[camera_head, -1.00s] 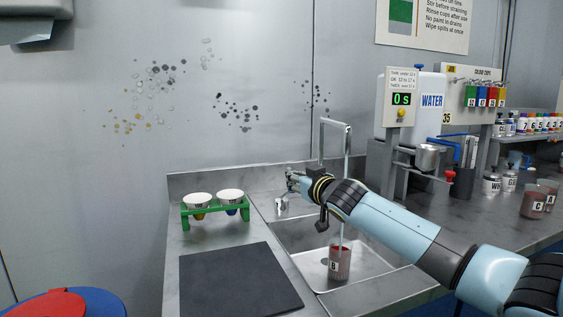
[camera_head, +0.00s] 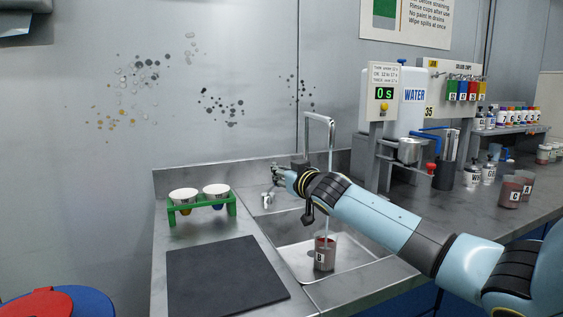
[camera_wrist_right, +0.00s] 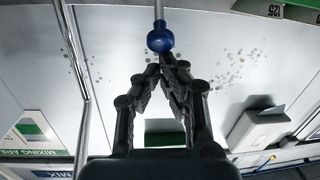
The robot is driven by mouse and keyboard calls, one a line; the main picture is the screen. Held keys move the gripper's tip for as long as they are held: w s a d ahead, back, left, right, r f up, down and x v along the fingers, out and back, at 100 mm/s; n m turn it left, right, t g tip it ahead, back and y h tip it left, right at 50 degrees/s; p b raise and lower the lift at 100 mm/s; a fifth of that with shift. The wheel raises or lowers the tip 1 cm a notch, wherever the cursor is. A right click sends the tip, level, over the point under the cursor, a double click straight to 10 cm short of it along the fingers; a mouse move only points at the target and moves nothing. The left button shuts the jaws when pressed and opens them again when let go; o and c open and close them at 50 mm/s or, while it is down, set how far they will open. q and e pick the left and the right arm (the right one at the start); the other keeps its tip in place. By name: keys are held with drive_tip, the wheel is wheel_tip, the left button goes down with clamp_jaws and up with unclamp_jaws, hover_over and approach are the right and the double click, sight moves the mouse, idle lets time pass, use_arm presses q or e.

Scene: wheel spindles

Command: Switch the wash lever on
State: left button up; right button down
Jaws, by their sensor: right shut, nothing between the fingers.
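My right gripper (camera_head: 278,173) reaches over the back of the sink, left of the tap; it also shows in the right wrist view (camera_wrist_right: 166,62). Its fingers are shut with nothing between them. In the right wrist view the lever's blue ball knob (camera_wrist_right: 160,40) on a thin grey rod lies just past the fingertips; whether they touch is unclear. In the head view a chrome fitting (camera_head: 267,200) shows just below the gripper, and the knob cannot be made out. The tall tap (camera_head: 320,116) has a pale stream running down to cup B (camera_head: 325,254) in the sink. My left gripper is out of view.
The sink's basin (camera_head: 350,258) lies below my right arm. Left of it stand a green rack (camera_head: 205,205) with two white-topped cups and a dark mat (camera_head: 220,275). A WATER tank (camera_head: 412,95), the dispenser with its "0 s" display (camera_head: 384,93) and paint cups stand right.

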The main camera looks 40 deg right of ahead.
drive_tip(key=r+p, duration=0.1)
drive_tip(key=w+r+p, duration=0.1)
drive_tip(key=r, duration=0.1)
drive_tip(key=shift+a+r, duration=0.1)
drive_tip(key=shift+r, duration=0.2)
use_arm(q)
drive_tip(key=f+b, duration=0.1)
drive_tip(key=b, duration=0.2)
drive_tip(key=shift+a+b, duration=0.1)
drive_tip(key=shift+b, duration=0.2)
use_arm(e)
drive_tip(key=s+a+f, duration=0.2)
drive_tip(key=s+f, duration=0.1)
drive_tip(key=s, duration=0.6)
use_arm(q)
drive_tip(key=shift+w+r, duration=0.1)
